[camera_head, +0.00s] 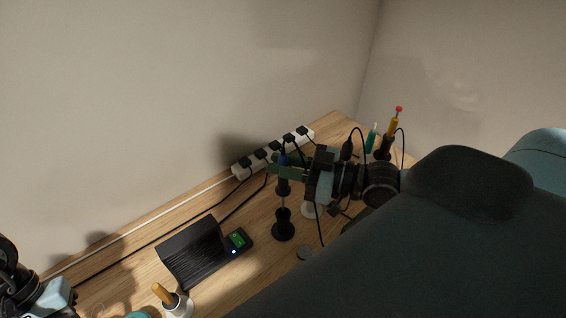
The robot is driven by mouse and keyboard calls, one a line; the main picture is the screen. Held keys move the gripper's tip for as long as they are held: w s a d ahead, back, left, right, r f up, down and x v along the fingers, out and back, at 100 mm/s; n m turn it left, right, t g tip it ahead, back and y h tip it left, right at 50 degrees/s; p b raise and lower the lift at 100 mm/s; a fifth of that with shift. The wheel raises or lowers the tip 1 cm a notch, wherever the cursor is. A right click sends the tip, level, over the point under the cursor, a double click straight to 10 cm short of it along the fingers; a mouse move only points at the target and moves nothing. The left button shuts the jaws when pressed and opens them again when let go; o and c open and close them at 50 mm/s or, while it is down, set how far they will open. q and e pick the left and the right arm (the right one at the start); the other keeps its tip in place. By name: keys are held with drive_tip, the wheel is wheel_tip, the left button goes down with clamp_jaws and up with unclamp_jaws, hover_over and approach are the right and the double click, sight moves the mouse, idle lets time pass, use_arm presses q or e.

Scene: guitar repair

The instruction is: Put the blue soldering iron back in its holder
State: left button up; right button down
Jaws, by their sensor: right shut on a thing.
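The blue soldering iron (283,159) is upright, with its blue end at the top, a dark grip below and a thin metal tip pointing down. My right gripper (287,173) is shut around it from the right. A black stand with a round base (283,232), which looks like the holder, is directly below the iron. The tip is at or just above the stand's mouth; I cannot tell whether it is inside. My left gripper (22,285) is only partly in view at the lower left corner, and its fingers cannot be made out.
A black ribbed box (195,252) with a green display (238,240) is left of the stand. A white power strip (272,153) with several plugs lies along the wall. A yellow-handled tool with a red tip (394,125) and a green tool (371,139) stand at the back right. A wooden-handled tool (163,294) is in front.

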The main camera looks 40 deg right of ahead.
sight(288, 188)
use_arm(q)
drive_tip(key=shift+w+r, duration=0.1)
drive_tip(key=shift+r, duration=0.5)
idle(0.7)
drive_tip(key=shift+f, duration=0.2)
use_arm(e)
drive_tip(key=shift+f, duration=0.15)
